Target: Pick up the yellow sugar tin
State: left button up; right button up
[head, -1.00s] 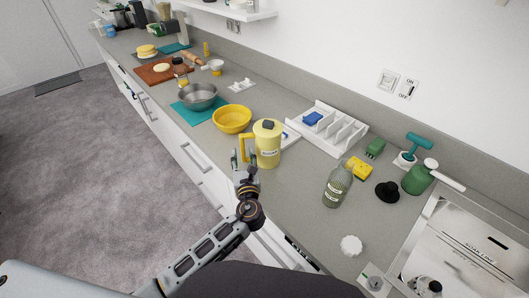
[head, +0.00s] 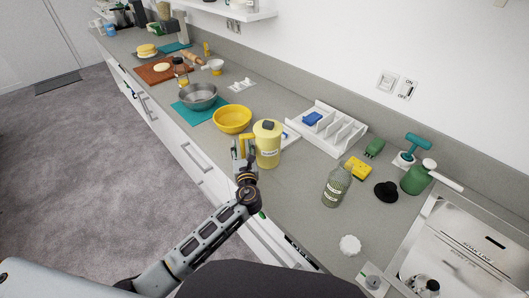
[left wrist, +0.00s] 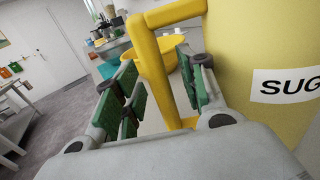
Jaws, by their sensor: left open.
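The yellow sugar tin (head: 267,146) stands upright on the grey counter, with a dark knob on its lid and a white label. In the left wrist view the tin (left wrist: 265,45) fills the right side and its label reads "SUG". Its yellow handle (left wrist: 150,68) lies between the green-padded fingers of my left gripper (left wrist: 160,90). The fingers are open, one on each side of the handle, with a gap at least on the left. In the head view my left gripper (head: 243,152) is at the tin's left side. My right gripper is not in view.
A yellow bowl (head: 232,119) stands just behind the tin. A white divided rack (head: 335,130) is to its right, and a glass bottle (head: 336,186) is nearer the front right. The counter between tin and bottle is clear.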

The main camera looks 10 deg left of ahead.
aim_at(241, 135)
pick_arm(q)
grip_shut()
dwell(0.3)
jog(key=shift+r, duration=0.2)
jog(key=shift+r+p, duration=0.3)
jog(key=shift+r, duration=4.6)
